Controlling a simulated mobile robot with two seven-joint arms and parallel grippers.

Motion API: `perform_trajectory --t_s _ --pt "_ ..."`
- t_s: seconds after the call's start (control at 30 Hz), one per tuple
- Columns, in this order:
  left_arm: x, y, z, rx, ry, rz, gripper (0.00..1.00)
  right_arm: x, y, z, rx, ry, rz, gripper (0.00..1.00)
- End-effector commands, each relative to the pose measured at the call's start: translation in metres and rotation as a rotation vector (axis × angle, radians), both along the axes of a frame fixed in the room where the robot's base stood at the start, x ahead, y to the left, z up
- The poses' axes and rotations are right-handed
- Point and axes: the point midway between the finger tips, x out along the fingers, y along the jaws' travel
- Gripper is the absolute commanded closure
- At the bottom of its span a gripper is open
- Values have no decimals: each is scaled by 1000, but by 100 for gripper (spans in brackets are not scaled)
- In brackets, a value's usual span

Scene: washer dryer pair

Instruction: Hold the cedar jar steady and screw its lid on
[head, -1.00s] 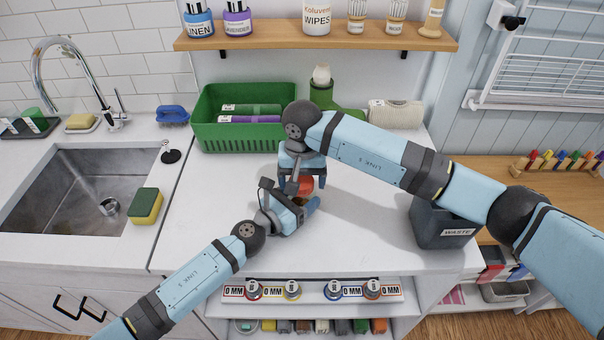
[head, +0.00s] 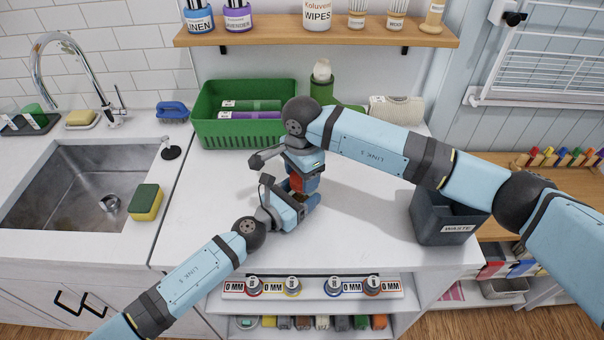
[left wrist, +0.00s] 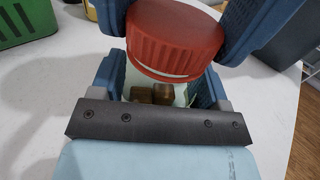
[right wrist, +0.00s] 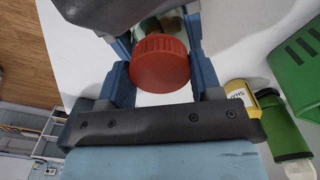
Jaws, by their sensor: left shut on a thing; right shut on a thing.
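The cedar jar (left wrist: 148,92) is clear, with brown wooden blocks inside. My left gripper (head: 304,200) is shut on the jar's body, low over the white counter. The red ribbed lid (left wrist: 176,40) sits at the jar's mouth in the left wrist view. My right gripper (head: 304,178) is shut on the lid from above, and the lid also shows between its fingers in the right wrist view (right wrist: 160,64). Whether the lid's threads are engaged cannot be told. In the head view the jar is mostly hidden by my grippers.
A green basket (head: 240,136) with rolls stands behind on the counter (head: 350,235). A grey waste bin (head: 446,226) stands at the right. The sink (head: 80,190) and a sponge (head: 145,201) are at the left. The counter's front middle is clear.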

Motion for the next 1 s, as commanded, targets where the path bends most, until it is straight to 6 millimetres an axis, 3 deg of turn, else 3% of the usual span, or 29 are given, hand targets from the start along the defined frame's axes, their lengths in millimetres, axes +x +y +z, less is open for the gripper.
perform_trajectory --t_s 1.0 --pt "3 4 -1 1 1 8 97 1 0 -3 1 3 -2261 70"
